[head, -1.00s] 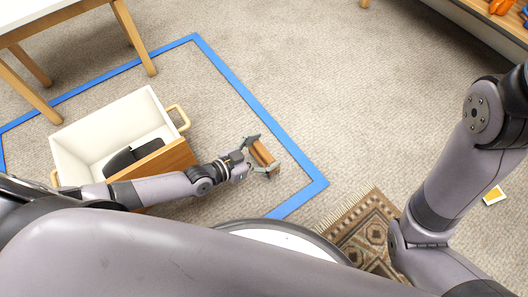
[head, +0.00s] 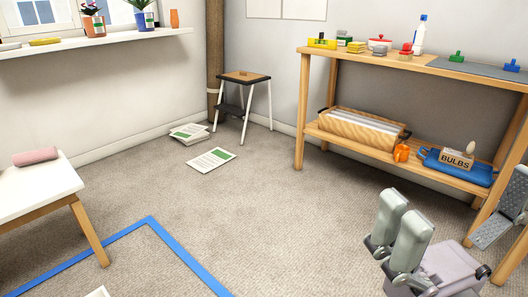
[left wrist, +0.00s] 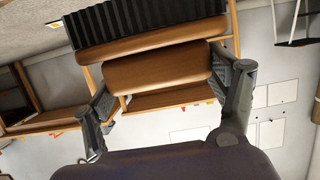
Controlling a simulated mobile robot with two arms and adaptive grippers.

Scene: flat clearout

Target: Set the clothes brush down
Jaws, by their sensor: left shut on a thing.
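The clothes brush (left wrist: 160,70) shows in the left wrist view, with a brown wooden back and a block of black bristles (left wrist: 145,22). My left gripper (left wrist: 165,85) is shut on its wooden part, one finger at each end. The brush and my left gripper are out of the head view. The wrist view shows no surface touching the brush. My right gripper (head: 455,210) is at the lower right of the head view, its fingers wide apart with nothing between them.
A wooden shelf unit (head: 340,62) stands at the right, its top and lower board holding several things. A white-topped table (head: 40,195) with a pink roll (head: 35,156) is at left. A stool (head: 245,77) and papers (head: 211,159) are at the back. Mid-floor is clear, with blue tape (head: 185,262) at front.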

